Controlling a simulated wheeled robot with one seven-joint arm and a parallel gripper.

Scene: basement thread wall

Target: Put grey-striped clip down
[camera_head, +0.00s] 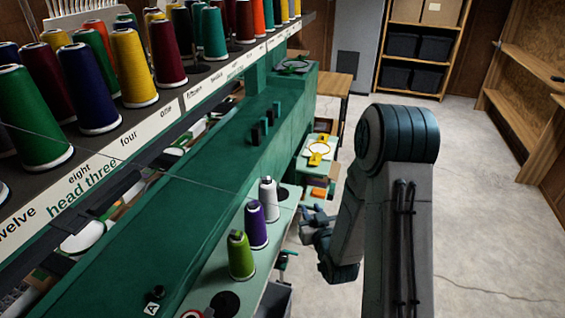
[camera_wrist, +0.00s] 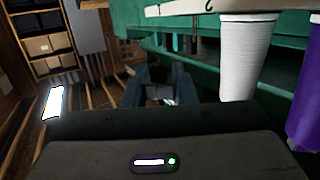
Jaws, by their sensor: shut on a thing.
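My gripper (camera_head: 312,217) is beside the right edge of the green shelf that holds thread cones. In the wrist view my gripper (camera_wrist: 158,84) has its two dark fingers near each other, with a small dark thing between them. I take this to be the clip, but its grey stripes cannot be made out. In the head view the clip is too small and dark to tell from the fingers. The gripper is off the shelf, to the right of the white cone (camera_head: 268,193).
Purple (camera_head: 256,225) and green (camera_head: 241,256) cones stand by the white one. Open concrete floor (camera_head: 490,200) is on the right.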

